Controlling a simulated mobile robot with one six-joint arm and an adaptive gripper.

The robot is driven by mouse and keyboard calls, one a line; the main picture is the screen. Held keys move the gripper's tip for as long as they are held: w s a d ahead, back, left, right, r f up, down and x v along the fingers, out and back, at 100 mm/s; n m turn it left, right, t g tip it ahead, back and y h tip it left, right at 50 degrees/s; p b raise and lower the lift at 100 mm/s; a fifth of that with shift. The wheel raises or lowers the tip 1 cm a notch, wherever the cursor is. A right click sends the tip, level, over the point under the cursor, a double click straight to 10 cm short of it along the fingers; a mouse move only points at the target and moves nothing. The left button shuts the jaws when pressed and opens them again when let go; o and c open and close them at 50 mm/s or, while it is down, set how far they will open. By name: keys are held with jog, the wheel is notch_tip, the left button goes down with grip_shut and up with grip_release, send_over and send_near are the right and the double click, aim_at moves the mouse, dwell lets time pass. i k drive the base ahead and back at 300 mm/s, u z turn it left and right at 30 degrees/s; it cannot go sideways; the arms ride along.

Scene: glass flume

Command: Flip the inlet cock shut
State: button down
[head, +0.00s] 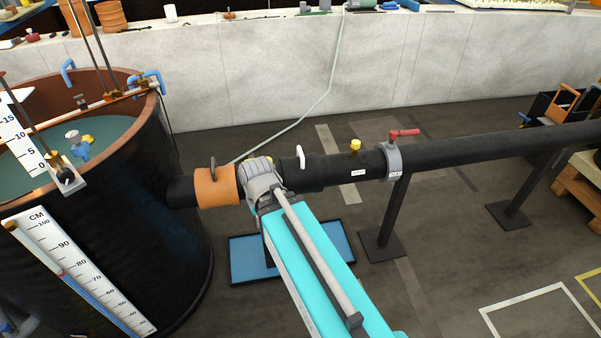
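A black pipe (470,146) runs from the dark tank at the left to the right edge. On it, a red lever (405,133) lies sideways at the top of a grey collar (394,160). A pale upright lever (300,157) stands on the pipe farther left. The small white labels are too small to read, so I cannot tell for certain which lever is the inlet cock. My cyan arm reaches up from the bottom, and its grey end (260,178) overlaps the pipe left of the pale lever. I cannot make out fingertips or any contact there.
The large tank (140,225) holds water and carries a CM scale. An orange coupling (216,187) joins it to the pipe. A blue tray (245,266) lies below. Pipe stands (388,215) rise from the floor. A yellow knob (355,145) sits between the levers.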

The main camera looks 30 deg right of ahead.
aim_at(393, 134)
jog(key=z, duration=0.8)
jog(key=i, duration=0.9)
jog(key=z, duration=0.1)
